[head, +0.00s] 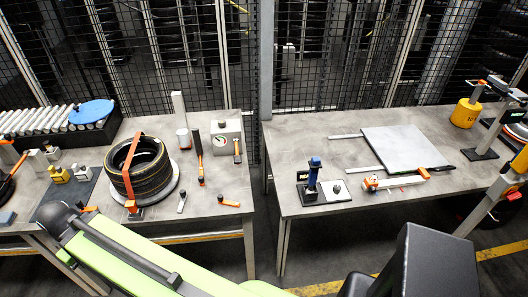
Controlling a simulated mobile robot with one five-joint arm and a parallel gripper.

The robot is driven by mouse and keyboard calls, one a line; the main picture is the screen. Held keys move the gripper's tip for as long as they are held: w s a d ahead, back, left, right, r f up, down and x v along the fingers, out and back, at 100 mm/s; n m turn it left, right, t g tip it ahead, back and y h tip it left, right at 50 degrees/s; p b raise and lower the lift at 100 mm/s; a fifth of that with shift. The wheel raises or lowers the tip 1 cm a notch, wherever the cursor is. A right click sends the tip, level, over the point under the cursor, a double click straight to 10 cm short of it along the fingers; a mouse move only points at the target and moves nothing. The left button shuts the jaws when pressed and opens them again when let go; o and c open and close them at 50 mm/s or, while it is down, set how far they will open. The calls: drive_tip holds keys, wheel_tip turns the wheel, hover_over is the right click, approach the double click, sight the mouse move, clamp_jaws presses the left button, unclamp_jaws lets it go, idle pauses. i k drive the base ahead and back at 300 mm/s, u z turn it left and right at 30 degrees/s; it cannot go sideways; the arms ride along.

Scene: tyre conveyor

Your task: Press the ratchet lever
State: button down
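A stack of black tyres (152,172) sits on a pale round plate on the left table. An orange strap (138,150) runs over the stack and down its front. At the strap's lower end, at the front foot of the stack, is a small orange ratchet lever (131,206) with dark parts beside it. It is too small to tell its exact angle. My green arm link crosses the foreground, with its dark joint at the left table's front edge, in front of the tyres. I cannot make out my gripper's fingers in this view.
Tools lie right of the tyres, including a hammer (198,150) and a gauge box (227,140). A roller conveyor (40,120) with a blue disc (91,112) stands behind left. The right table holds a grey plate (402,147) and a blue-handled device (314,175). Mesh fencing stands behind.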

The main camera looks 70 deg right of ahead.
sight(236, 157)
drive_tip(key=z, duration=0.3)
drive_tip(key=i, duration=1)
drive_tip(key=u, duration=0.05)
